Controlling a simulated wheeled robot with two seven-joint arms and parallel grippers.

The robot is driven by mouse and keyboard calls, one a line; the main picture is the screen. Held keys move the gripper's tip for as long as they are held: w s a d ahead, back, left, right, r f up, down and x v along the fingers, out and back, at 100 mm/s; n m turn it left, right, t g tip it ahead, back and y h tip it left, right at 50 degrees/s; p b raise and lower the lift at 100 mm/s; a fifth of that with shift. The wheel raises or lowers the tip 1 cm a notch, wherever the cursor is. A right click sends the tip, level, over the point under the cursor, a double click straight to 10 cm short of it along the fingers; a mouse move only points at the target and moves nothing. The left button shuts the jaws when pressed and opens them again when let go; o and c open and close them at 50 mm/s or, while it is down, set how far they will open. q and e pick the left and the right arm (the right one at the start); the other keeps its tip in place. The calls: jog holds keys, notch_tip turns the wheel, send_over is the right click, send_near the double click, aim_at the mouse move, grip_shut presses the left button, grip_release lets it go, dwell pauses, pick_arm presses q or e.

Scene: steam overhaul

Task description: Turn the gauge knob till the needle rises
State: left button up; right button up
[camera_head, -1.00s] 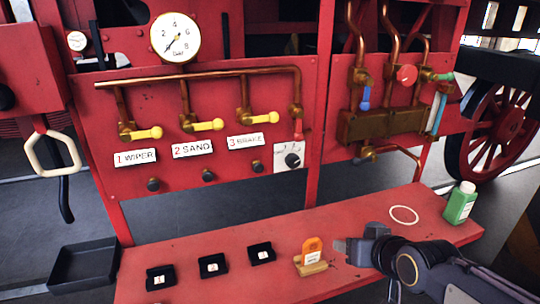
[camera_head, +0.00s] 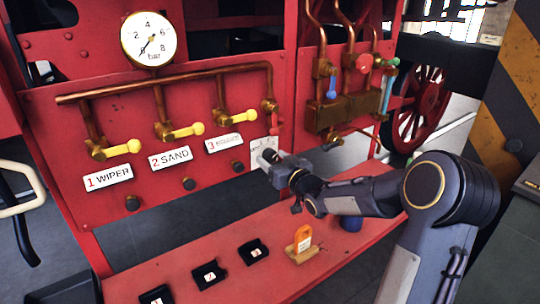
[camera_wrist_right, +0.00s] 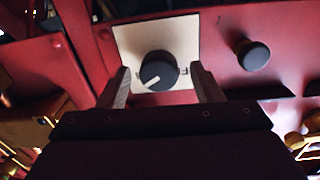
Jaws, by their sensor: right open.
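The gauge knob (camera_wrist_right: 158,72) is a round black knob with a white pointer line on a white plate (camera_wrist_right: 185,37) on the red panel. In the right wrist view it sits between the two fingers of my right gripper (camera_wrist_right: 160,88), which is open around or just in front of it; contact cannot be told. My left gripper is out of view.
Yellow-handled valves (camera_head: 124,148) on copper pipes sit left of the knob, above labels WIPER, SAND and a third. A black stud (camera_wrist_right: 253,55) is close to the knob. The red shelf (camera_head: 190,252) below holds small black boxes and an orange tag (camera_head: 303,238) on a stand.

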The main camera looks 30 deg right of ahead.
jog(key=shift+w, duration=0.85)
jog(key=c, duration=1)
jog(key=shift+f+n+b, duration=0.2)
jog(key=shift+n+b, duration=0.1)
jog(key=shift+b, duration=0.4)
jog(key=n+b, duration=0.6)
jog(key=b, duration=0.2)
jog(key=shift+f+n+b, duration=0.1)
jog(key=shift+n+b, duration=0.2)
jog(key=shift+b, duration=0.1)
jog(key=n+b, duration=0.3)
jog(key=n, duration=0.1)
jog(key=shift+n, duration=0.3)
jog(key=shift+r+n+b, duration=0.2)
jog(key=shift+n+b, duration=1)
jog(key=shift+n, duration=0.9)
jog(key=o, duration=1)
